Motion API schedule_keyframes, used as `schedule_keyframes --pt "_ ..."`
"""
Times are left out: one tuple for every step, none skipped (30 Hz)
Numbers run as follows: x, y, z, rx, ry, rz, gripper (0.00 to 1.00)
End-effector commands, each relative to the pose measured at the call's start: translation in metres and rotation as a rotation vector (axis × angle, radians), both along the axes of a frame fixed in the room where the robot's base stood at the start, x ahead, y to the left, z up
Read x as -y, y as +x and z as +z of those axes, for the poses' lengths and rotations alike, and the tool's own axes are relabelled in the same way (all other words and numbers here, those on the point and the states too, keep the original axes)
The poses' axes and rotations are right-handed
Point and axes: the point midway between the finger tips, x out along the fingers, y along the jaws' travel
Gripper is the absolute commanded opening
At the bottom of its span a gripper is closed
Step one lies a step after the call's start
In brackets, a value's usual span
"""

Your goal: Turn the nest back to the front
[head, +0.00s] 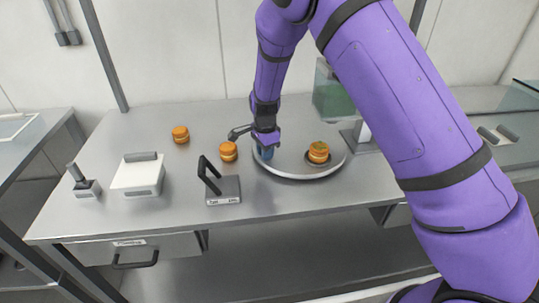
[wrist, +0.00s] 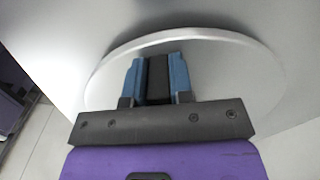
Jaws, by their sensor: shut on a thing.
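A round grey turntable (head: 300,172) with a pale rim stands on the bench; its plate also shows in the wrist view (wrist: 215,60). A dark nest (head: 310,161) sits on its right part with an orange filled round (head: 318,151) in it. My gripper (head: 265,154) is low over the plate's left part. In the wrist view its blue fingers (wrist: 160,78) are closed on a dark upright peg (wrist: 158,80) near the plate's edge. The peg's base is hidden, and in the head view my gripper hides the peg.
Two orange rounds (head: 228,151) (head: 180,134) stand left of the turntable. A black-handled tool block (head: 223,190), a white box (head: 138,178) and a small lever device (head: 86,188) stand at front left. A greenish clear container (head: 332,100) is behind the turntable.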

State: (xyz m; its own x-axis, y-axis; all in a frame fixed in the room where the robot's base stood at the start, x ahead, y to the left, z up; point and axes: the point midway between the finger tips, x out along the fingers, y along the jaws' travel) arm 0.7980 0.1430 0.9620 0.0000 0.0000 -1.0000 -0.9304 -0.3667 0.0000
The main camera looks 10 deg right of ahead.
Motion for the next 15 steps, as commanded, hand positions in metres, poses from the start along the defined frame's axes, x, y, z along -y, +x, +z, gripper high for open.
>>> schedule_keyframes --pt "-0.002 0.003 -0.001 0.0 -0.001 -0.021 0.0" --pt "-0.003 0.005 -0.001 0.0 -0.001 -0.036 0.0" --pt "-0.004 0.008 -0.001 0.001 0.0 -0.056 0.0" --pt "-0.005 0.01 -0.001 0.001 0.0 -0.071 0.0" --pt "-0.006 0.012 -0.001 0.0 -0.001 -0.086 0.0" --pt "-0.007 0.015 -0.001 0.0 -0.001 -0.106 0.0" --pt "-0.007 0.017 0.0 0.0 -0.001 -0.12 0.0" --pt "-0.008 0.019 0.0 0.001 -0.001 -0.135 0.0" --pt "-0.009 0.022 -0.001 0.001 -0.001 -0.154 0.0" --pt "-0.01 0.023 -0.001 0.0 -0.001 -0.17 0.0" --pt "-0.01 0.025 -0.001 0.0 0.0 -0.184 0.0" --pt "-0.011 0.028 -0.001 0.0 0.0 -0.203 0.0" --pt "-0.011 0.03 -0.001 0.0 -0.001 -0.216 0.0" --pt "-0.011 0.032 -0.001 0.0 -0.001 -0.229 0.0" --pt "-0.012 0.034 0.0 0.001 -0.001 -0.246 0.0"
